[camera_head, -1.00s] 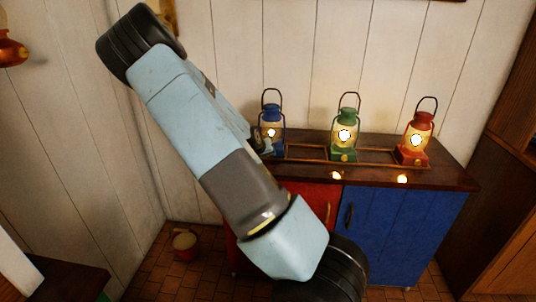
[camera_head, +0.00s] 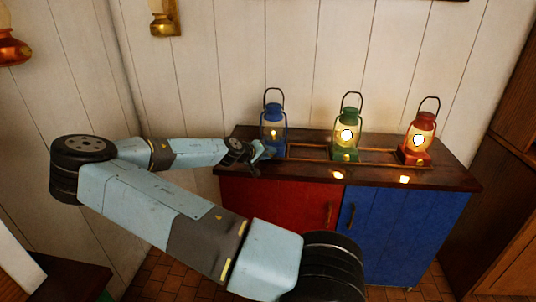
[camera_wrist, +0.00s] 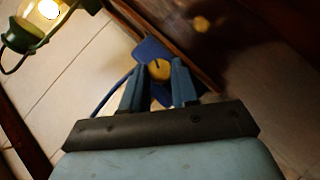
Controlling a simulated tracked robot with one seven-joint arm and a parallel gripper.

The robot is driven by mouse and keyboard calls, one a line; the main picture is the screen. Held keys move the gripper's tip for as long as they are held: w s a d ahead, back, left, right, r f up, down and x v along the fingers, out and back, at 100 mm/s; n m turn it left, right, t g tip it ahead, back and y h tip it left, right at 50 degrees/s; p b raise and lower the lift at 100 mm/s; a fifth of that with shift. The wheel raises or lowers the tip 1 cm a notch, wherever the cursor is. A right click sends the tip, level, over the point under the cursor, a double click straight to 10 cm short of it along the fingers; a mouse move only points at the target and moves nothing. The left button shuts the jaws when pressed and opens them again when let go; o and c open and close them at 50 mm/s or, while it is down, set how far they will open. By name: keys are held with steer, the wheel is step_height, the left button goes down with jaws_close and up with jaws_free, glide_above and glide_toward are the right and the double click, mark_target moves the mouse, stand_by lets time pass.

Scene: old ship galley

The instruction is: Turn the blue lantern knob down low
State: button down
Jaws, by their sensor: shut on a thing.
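The blue lantern (camera_head: 274,118) stands upright at the left end of the cabinet top, with a small, dim flame. In the wrist view its blue base (camera_wrist: 150,48) carries a round brass knob (camera_wrist: 159,70) with a dark line mark. My gripper (camera_head: 266,150) is at the front of the lantern's base. In the wrist view the two blue fingers of my gripper (camera_wrist: 157,78) stand on either side of the knob, shut on it. The fingers and arm hide part of the base in the head view.
The green lantern (camera_head: 346,132) and red lantern (camera_head: 420,138) stand to the right, both brightly lit. A low wooden rail (camera_head: 382,163) runs along the cabinet top (camera_head: 452,178) by the lanterns. A wall lamp (camera_head: 165,20) hangs at upper left.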

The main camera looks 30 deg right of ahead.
steer(key=shift+f+n+g+h, duration=0.3)
steer(key=shift+n+h, duration=0.1)
steer(key=shift+h, duration=0.2)
stand_by(0.4)
steer(key=c, duration=0.8)
jaws_free()
steer(key=shift+a, duration=0.1)
steer(key=shift+c, duration=0.2)
steer(key=shift+r+y, duration=0.1)
steer(key=shift+y, duration=0.3)
steer(key=shift+r+m+t+y, duration=0.2)
steer(key=shift+m+t+y, duration=0.3)
steer(key=shift+m+y, duration=0.2)
steer(key=shift+y, duration=0.3)
steer(key=shift+d+r+m+t+y, duration=0.2)
steer(key=shift+m+t+y, duration=0.1)
steer(key=shift+m+y, duration=0.15)
steer(key=shift+s+d+m+t+y, duration=0.15)
steer(key=shift+m+t+y, duration=0.15)
steer(key=shift+m+y, duration=0.2)
steer(key=shift+s+d+m+t+y, duration=0.1)
steer(key=shift+m+t+y, duration=0.2)
steer(key=shift+y, duration=0.15)
